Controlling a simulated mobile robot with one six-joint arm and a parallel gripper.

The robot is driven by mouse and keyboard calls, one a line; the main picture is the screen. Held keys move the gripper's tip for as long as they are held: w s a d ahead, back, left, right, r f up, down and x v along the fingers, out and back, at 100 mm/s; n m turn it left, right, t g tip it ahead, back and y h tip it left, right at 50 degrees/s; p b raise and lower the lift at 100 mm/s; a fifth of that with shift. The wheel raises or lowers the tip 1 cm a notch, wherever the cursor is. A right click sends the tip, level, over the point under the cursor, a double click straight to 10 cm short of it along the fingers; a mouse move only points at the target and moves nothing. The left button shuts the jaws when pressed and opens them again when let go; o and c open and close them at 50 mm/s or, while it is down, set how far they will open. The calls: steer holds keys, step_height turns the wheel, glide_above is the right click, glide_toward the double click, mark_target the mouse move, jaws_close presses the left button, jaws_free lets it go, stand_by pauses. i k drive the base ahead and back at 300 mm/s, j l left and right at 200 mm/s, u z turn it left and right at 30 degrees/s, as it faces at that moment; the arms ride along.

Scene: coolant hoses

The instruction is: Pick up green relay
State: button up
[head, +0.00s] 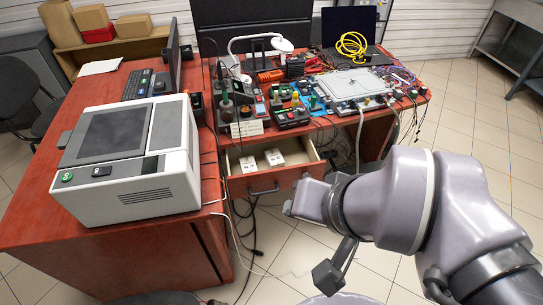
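A small green upright part (313,103) stands among the electronics on the red desk, near the front edge of the white board. It is too small to tell for sure whether it is the green relay. My arm reaches in from the lower right, and its end (312,200) is in front of the desk, below and apart from the parts on top. The fingers of my gripper cannot be made out, so whether it is open or shut is not clear.
An open drawer (270,165) with two white items juts out under the desk (215,140). A large grey-white machine (130,160) stands on the left desk wing. A lamp (282,45), yellow cable coil (352,45) and loose wires crowd the desktop. Tiled floor at right is free.

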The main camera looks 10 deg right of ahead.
mark_target(413, 94)
steer(key=z, duration=1.25)
steer(key=i+l+u, duration=0.2)
steer(key=i+l, duration=0.15)
steer(key=i, duration=0.45)
steer(key=i+l+u, duration=0.2)
steer(key=i+l, duration=0.3)
steer(key=i, duration=0.25)
steer(key=i+l+u, duration=0.2)
steer(key=i+l, duration=0.4)
steer(key=i, duration=0.15)
